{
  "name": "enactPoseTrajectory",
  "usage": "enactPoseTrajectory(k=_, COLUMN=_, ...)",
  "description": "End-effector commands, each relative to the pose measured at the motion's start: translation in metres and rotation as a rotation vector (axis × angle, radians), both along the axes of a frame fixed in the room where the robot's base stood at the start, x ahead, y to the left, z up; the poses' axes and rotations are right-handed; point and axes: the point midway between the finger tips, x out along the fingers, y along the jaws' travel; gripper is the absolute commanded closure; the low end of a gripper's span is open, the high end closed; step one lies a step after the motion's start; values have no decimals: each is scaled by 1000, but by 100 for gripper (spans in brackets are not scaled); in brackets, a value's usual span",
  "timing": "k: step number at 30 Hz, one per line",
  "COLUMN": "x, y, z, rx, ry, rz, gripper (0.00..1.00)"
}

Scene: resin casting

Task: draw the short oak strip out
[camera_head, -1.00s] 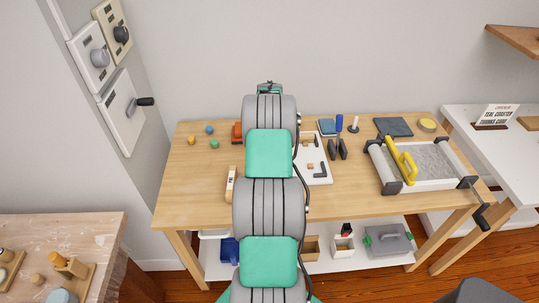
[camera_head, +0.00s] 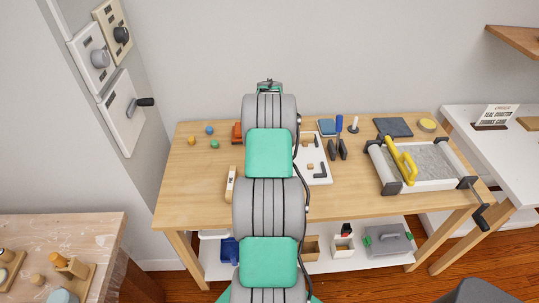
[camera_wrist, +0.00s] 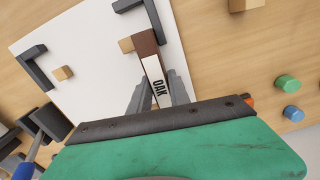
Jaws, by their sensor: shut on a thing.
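The oak strip (camera_wrist: 154,69) shows in the wrist view as a narrow brown bar with a white label reading OAK. It lies over a white board (camera_wrist: 85,60), its far end close to a black L-shaped bracket (camera_wrist: 153,20) and a small wooden block (camera_wrist: 126,44). I cannot tell whether they touch it. My gripper (camera_wrist: 158,92) is shut on the strip near its label, one grey finger on each side. The strip's near end is hidden behind my gripper. In the head view my arm hides the strip, and the white board (camera_head: 322,178) shows just right of it.
On the board, another black bracket (camera_wrist: 32,65) and a wooden block (camera_wrist: 63,73) sit to the left. A framed tray with a roller (camera_head: 435,160) occupies the bench's right side.

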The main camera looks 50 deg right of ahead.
Motion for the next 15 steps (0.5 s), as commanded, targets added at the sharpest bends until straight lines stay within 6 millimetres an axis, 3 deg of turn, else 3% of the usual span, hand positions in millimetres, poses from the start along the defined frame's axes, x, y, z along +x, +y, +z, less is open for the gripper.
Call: enactPoseTrajectory(k=15, x=1, y=-1, z=10, rx=-3, ry=-2, rz=-3, gripper=100)
